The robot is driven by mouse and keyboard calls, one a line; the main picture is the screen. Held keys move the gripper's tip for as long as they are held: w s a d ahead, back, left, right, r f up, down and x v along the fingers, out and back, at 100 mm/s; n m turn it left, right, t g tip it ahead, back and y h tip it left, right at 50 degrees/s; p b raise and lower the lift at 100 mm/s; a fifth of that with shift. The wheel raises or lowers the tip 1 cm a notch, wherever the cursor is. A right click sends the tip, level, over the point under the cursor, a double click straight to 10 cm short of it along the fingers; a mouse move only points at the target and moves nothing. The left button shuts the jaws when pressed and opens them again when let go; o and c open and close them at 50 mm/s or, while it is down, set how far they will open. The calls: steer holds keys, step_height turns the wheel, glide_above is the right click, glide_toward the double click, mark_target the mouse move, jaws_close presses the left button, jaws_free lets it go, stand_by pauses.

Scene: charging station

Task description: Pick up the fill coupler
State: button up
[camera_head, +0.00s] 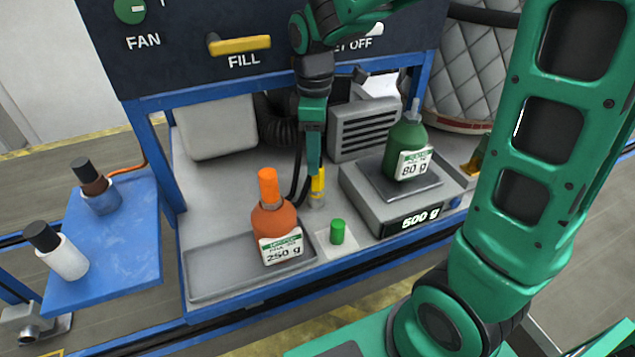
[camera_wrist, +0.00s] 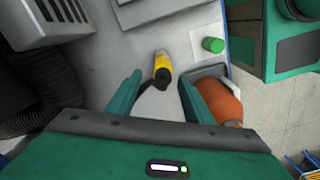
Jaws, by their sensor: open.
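The fill coupler (camera_head: 318,184) is a small upright piece with a yellow body and a dark hose beside it. It stands on the grey bench, behind the orange bottle and the green cap. My gripper (camera_head: 313,168) points down just above it and partly hides its top. In the wrist view the coupler (camera_wrist: 162,62) shows yellow with a black end, just beyond and between the spread fingertips. My gripper (camera_wrist: 160,80) is open and empty; I cannot tell whether a finger touches the coupler.
The orange bottle (camera_head: 274,222) stands close in front on the left, with the green cap (camera_head: 337,231) in front. A scale (camera_head: 375,210) carrying a green bottle (camera_head: 406,146) is on the right. A blue side shelf (camera_head: 120,255) holds two bottles. The FILL handle (camera_head: 240,45) juts out above.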

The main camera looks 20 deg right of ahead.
mark_target(317, 182)
steer(key=f, duration=0.6)
steer(key=shift+s+d+f, duration=0.15)
steer(key=shift+s+f, duration=0.1)
steer(key=shift+c, duration=0.6)
jaws_close()
